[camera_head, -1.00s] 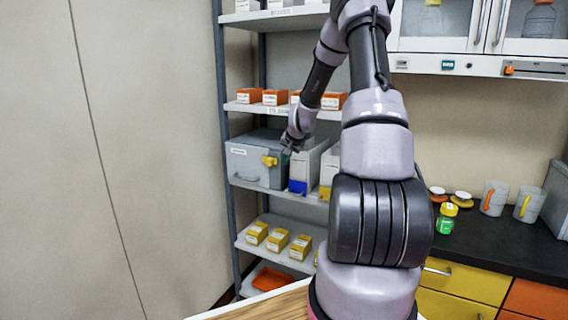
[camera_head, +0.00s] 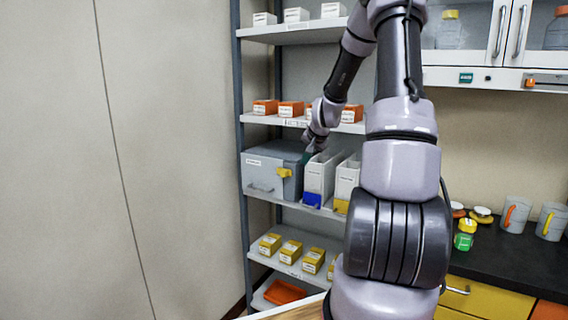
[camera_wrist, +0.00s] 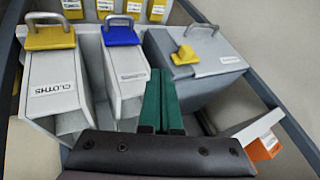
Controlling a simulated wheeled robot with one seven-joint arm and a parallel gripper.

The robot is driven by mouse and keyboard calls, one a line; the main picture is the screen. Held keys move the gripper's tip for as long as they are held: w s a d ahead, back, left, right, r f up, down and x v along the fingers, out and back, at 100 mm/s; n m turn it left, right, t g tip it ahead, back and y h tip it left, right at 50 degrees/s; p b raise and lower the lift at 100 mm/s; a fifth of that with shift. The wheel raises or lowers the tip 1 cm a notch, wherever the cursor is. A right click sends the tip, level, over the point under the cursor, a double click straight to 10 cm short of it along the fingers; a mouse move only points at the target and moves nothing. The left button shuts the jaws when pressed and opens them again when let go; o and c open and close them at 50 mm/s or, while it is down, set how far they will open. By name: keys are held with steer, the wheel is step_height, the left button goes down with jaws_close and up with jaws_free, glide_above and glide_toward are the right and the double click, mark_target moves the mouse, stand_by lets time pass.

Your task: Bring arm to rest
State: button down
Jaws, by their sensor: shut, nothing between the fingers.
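My arm rises in the middle right of the head view and bends over toward the shelf. My gripper (camera_head: 308,152) hangs small in front of the middle shelf, near the grey box and the white bin with the blue clip. In the wrist view its green fingers (camera_wrist: 161,98) lie side by side, closed, with nothing held. They appear over the gap between the bin with the blue clip (camera_wrist: 121,60) and the grey box with the yellow latch (camera_wrist: 195,55). I cannot tell whether they touch either one.
The shelf rack (camera_head: 300,119) holds orange-fronted boxes, bins and yellow boxes (camera_head: 290,251). A bin marked CLOTHS (camera_wrist: 54,85) stands left in the wrist view. The wall at left is bare.

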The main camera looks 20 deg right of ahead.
steer(key=s+a+r+n, duration=0.3)
steer(key=s+a+r, duration=0.9)
steer(key=r, duration=0.2)
steer(key=s+a+r+n+y, duration=0.1)
steer(key=s+a+r, duration=0.2)
steer(key=s, duration=0.7)
steer(key=s+a+r+y, duration=0.1)
steer(key=s+a+r, duration=0.2)
steer(key=s, duration=0.8)
steer(key=shift+a+r+n, duration=0.2)
steer(key=shift+r+n, duration=0.15)
steer(key=shift+n, duration=0.05)
